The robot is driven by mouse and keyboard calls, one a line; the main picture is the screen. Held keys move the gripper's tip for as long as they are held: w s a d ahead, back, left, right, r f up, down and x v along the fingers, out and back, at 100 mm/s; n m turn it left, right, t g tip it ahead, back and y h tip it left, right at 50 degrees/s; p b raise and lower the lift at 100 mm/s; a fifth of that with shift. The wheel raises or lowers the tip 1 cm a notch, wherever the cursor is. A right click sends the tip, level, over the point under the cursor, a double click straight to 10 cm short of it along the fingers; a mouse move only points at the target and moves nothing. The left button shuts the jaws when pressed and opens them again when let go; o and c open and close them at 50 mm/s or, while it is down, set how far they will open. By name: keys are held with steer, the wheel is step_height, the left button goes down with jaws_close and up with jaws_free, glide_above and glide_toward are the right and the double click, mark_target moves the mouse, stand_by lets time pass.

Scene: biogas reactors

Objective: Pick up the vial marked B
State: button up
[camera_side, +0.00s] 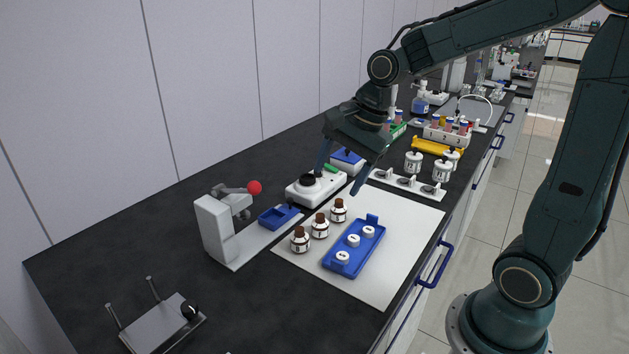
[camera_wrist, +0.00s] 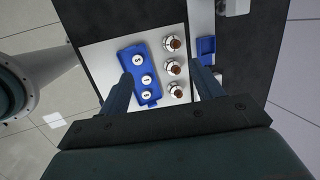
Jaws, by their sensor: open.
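Three small vials with brown caps and white labels stand upright in a row on the white mat (camera_side: 385,285): a near one (camera_side: 300,241), a middle one (camera_side: 320,227) and a far one (camera_side: 339,211). In the wrist view they form a column (camera_wrist: 172,67) right of the blue tray. The label letters are too small to read, so I cannot tell which vial is B. My gripper (camera_side: 338,181) is open and empty, above and apart from the vials. In the wrist view its fingers (camera_wrist: 162,70) spread on either side of the vial column and part of the tray.
A blue tray (camera_side: 372,235) with three white round pieces lies beside the vials. A white device with a black top (camera_side: 326,184) stands behind them, and a grey stand with a red ball (camera_side: 254,187) is at left. White bottles (camera_side: 413,161) and a holder strip (camera_side: 406,184) are farther back.

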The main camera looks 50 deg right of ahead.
steer(key=w+d+f+m+y, duration=0.1)
steer(key=w+d+f+m, duration=0.2)
steer(key=w+f+m, duration=0.3)
steer(key=m, duration=0.2)
steer(key=shift+f+m+y, duration=0.15)
steer(key=shift+m+y, duration=0.15)
steer(key=shift+w+f+g, duration=0.1)
steer(key=shift+w+g, duration=0.05)
steer(key=shift+g, duration=0.15)
glide_above(301, 228)
steer(key=s+d, duration=0.1)
steer(key=s, duration=0.1)
step_height(301, 228, down, 7)
steer(key=shift+w+r, duration=0.15)
steer(key=shift+r, duration=0.05)
steer(key=shift+w+a+f, duration=0.1)
steer(key=shift+w+f, duration=0.1)
steer(key=shift+f, duration=0.4)
steer(key=shift+f, duration=0.1)
steer(key=shift+d+x, duration=0.2)
steer(key=shift+x, duration=2.25)
steer(key=shift+w, duration=0.1)
steer(key=c, duration=1.1)
